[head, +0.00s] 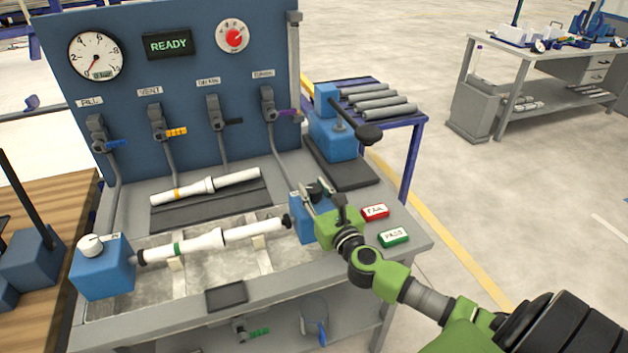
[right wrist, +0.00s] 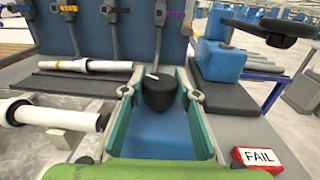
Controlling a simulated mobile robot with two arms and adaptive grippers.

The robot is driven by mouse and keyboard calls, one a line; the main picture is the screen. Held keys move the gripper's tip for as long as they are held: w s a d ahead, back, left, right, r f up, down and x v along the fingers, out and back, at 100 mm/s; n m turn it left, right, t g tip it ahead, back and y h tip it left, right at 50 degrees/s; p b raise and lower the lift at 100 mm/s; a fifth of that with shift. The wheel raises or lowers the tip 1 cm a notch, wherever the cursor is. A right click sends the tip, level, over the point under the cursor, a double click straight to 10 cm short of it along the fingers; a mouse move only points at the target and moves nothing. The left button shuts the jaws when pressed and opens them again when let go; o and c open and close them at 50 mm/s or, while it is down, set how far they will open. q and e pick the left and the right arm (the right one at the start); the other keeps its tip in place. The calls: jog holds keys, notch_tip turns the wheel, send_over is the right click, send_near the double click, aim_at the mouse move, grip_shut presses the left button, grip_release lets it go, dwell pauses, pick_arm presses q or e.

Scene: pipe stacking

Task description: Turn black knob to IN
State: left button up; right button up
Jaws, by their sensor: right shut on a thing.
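The black knob (head: 315,189) sits on top of a blue block (head: 298,205) at the right end of the trough. In the right wrist view the knob (right wrist: 160,93) stands between the fingers, with a white pointer mark on its far side aimed away and slightly left. My right gripper (right wrist: 160,88) is shut on the knob; in the head view the gripper (head: 320,200) reaches in from the right and partly covers the block. The IN label cannot be read. My left gripper is out of view.
Red FAIL (head: 375,212) and green PASS (head: 393,238) buttons lie right of the gripper. A white pipe assembly (head: 205,242) spans the trough to a blue block with a white knob (head: 91,245). A blue press (head: 335,130) stands behind. The display (head: 168,43) reads READY.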

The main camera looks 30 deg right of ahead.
jog(key=m+h+p, duration=0.1)
jog(key=m+h, duration=0.1)
jog(key=shift+a+r+g+h, duration=0.1)
jog(key=shift+a+g+h, duration=0.05)
jog(key=shift+g+h, duration=0.2)
jog(key=shift+f+m+g+h, duration=0.25)
jog(key=shift+m+g+h, duration=0.55)
jog(key=shift+h, duration=0.45)
jog(key=m+g+h+b, duration=0.3)
jog(key=h+b, duration=0.1)
jog(key=shift+f+m+h, duration=0.15)
jog(key=shift+m+h, duration=0.25)
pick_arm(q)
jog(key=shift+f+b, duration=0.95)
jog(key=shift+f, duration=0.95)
pick_arm(e)
jog(key=shift+r+m+g+h, duration=0.25)
jog(key=shift+m+g+h, duration=0.45)
jog(key=shift+g, duration=0.25)
jog(key=o, duration=1.1)
